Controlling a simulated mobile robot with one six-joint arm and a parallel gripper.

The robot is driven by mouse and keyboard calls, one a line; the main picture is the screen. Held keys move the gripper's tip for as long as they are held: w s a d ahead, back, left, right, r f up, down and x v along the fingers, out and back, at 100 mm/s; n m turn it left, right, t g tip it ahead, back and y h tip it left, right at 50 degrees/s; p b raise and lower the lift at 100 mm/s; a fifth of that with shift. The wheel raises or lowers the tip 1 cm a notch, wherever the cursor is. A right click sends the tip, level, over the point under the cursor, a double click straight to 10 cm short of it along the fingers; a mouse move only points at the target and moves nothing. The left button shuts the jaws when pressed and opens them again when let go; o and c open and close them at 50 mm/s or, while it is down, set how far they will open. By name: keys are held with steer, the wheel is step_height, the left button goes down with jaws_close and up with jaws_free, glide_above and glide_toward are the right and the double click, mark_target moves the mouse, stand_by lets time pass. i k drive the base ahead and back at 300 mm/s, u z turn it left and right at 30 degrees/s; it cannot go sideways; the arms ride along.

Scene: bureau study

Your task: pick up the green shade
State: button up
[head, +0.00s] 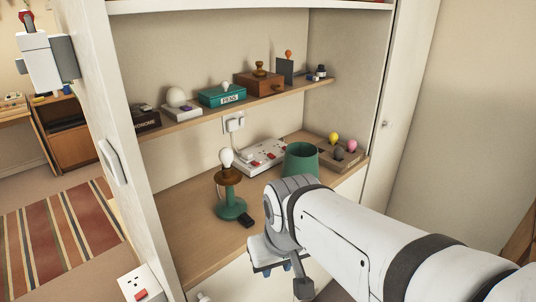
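The green shade (302,159) is a plain, open-topped tapered cylinder standing on the lower wooden shelf, in front of a white power strip. My arm hides part of its lower side. To its left is a lamp with a green base (231,209), a brown wooden part and a bare white bulb (226,158). My gripper (268,266) hangs below the wrist at the shelf's front edge, nearer to me than the shade and apart from it. Its fingers are small and partly hidden, so I cannot tell whether they are open.
A power strip (262,157) lies behind the lamp. A box with coloured bulbs (345,154) stands right of the shade. A small black block (247,220) lies by the lamp base. The upper shelf (205,117) holds a teal pens box (222,95) and a wooden box (259,84).

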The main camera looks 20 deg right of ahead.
mark_target(301, 163)
steer(key=z, duration=1.75)
steer(key=k, duration=0.55)
steer(key=u, duration=0.6)
steer(key=i, duration=1)
steer(key=u, duration=0.05)
